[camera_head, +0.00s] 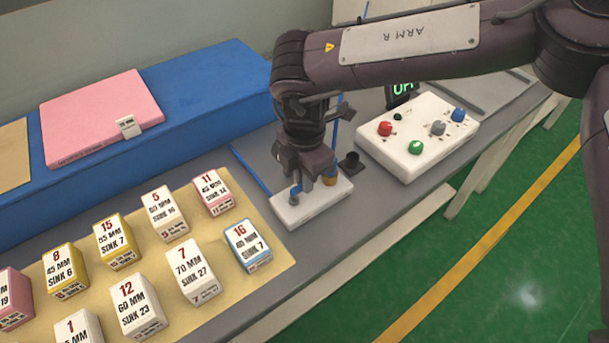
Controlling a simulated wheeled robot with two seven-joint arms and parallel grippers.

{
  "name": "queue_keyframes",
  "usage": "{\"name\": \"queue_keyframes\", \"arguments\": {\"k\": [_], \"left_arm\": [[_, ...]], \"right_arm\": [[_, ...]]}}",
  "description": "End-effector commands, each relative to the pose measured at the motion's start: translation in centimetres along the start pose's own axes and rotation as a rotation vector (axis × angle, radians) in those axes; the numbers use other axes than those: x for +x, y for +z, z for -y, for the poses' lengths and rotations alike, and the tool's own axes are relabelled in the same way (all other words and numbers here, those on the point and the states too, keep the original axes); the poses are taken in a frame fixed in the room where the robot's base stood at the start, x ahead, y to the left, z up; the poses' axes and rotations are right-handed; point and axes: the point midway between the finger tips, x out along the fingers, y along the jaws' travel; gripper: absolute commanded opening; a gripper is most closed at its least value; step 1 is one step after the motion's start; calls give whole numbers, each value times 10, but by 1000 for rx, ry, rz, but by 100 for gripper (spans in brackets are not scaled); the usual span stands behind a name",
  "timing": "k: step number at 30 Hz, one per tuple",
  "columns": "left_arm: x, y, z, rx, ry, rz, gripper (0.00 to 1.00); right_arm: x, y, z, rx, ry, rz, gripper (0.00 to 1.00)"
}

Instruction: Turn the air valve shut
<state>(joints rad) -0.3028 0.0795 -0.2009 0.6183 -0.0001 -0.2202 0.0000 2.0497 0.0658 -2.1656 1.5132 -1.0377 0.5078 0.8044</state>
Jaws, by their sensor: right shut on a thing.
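A white valve block (312,206) lies on the grey table, with small metal and brass fittings on top. My right gripper (311,180) points down over this block and is shut on a part of the valve. The part between the fingers is mostly hidden by the gripper. A brass-coloured fitting (330,178) shows just right of the fingers, and a grey fitting (295,192) shows at the left. Blue tubing (250,168) runs along the table beside the block. My left gripper is not in view.
A white control box (418,150) with coloured buttons stands to the right, with a green-lit display (402,89) behind it. Several numbered foam blocks (187,269) stand on a tan board at the left. A pink slab (100,112) lies on a blue mattress (215,90).

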Motion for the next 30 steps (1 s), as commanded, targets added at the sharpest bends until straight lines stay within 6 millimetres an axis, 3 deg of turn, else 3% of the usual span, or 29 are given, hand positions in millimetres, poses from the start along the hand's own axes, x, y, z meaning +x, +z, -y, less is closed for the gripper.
{"name": "queue_keyframes", "arguments": {"k": [11, 30], "left_arm": [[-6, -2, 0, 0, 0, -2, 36], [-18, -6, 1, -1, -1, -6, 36]], "right_arm": [[-1, -1, -5, -168, 0, -3, 0], [-2, -8, -20, -765, 3, -2, 0]]}}
